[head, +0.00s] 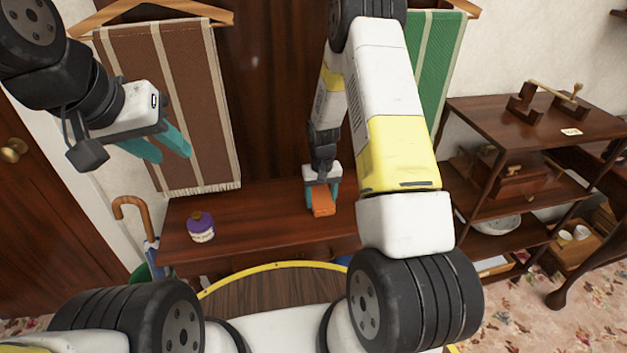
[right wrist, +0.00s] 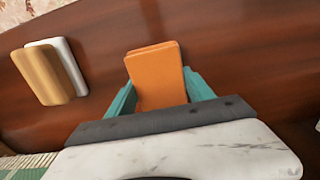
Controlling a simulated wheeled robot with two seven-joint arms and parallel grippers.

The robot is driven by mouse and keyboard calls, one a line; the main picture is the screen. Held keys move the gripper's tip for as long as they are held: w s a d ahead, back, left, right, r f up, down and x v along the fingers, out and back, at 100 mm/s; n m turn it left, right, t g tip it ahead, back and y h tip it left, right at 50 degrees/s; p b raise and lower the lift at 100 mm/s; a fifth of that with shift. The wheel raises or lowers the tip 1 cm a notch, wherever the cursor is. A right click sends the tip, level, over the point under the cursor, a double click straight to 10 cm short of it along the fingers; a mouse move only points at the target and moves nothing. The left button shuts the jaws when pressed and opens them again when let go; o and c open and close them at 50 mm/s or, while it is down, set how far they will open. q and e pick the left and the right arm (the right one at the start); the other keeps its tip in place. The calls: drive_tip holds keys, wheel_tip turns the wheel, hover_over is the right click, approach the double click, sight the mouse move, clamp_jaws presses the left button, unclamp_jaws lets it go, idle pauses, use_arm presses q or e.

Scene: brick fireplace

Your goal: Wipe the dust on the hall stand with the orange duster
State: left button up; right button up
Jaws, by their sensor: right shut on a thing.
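The hall stand (head: 262,215) is a dark reddish-brown wooden shelf in the middle of the head view; its top also fills much of the right wrist view (right wrist: 215,45). My right gripper (head: 322,198) is shut on the orange duster (head: 322,209), low over the stand's top. In the right wrist view the duster (right wrist: 156,78) is a flat orange block between the teal fingers. I cannot tell whether it touches the wood. No dust can be made out. My left gripper (head: 160,146) is open and empty, raised at the left in front of a brown striped cloth.
A purple-lidded jar (head: 201,227) stands on the stand's left part. A tan and white block (right wrist: 50,70) lies on the wood in the right wrist view. A dark shelf unit (head: 540,125) stands right.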

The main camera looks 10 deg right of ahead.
drive_tip(key=shift+d+r, duration=0.2)
drive_tip(key=shift+r, duration=3.65)
